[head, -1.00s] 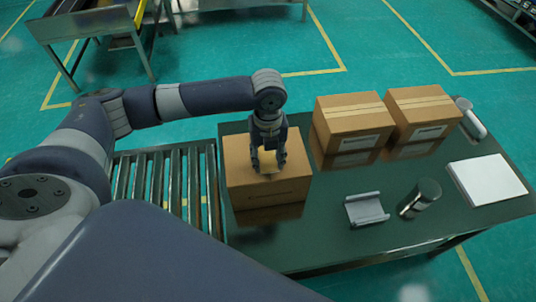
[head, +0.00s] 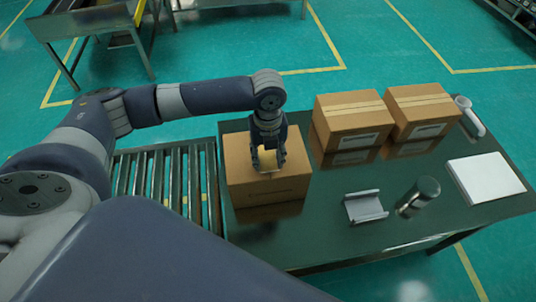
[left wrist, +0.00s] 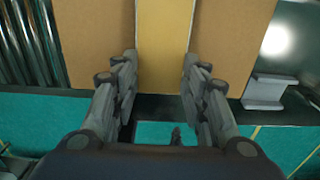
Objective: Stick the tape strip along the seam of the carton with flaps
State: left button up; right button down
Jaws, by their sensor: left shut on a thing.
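The carton with flaps (head: 250,190) stands at the table's left end, beside the roller conveyor. My left gripper (head: 268,165) points down over its top. The tape strip (head: 266,158) shows as a pale tan patch between the fingers. In the left wrist view the fingers (left wrist: 160,75) stand apart on either side of the tan strip (left wrist: 165,40), and the carton (left wrist: 95,40) spreads on both sides of it. The gripper is shut on the strip. The seam is hidden, and I cannot tell whether the strip touches the carton. My right gripper is not in view.
Two taped cartons (head: 352,122) (head: 420,112) stand at the back of the dark table (head: 310,235). A grey bracket (head: 365,207), a metal cylinder (head: 418,196), a white stack (head: 485,178) and a white tool (head: 470,115) lie to the right. The roller conveyor (head: 155,180) adjoins on the left.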

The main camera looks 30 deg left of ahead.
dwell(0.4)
pick_arm(q)
jog(key=o, duration=0.7)
jog(key=shift+o, duration=0.2)
jog(key=shift+r+p, duration=0.2)
jog(key=shift+p, duration=0.1)
notch_tip(320, 180, up, 8)
jog(key=p, duration=0.8)
jog(key=shift+f, duration=0.15)
dwell(0.6)
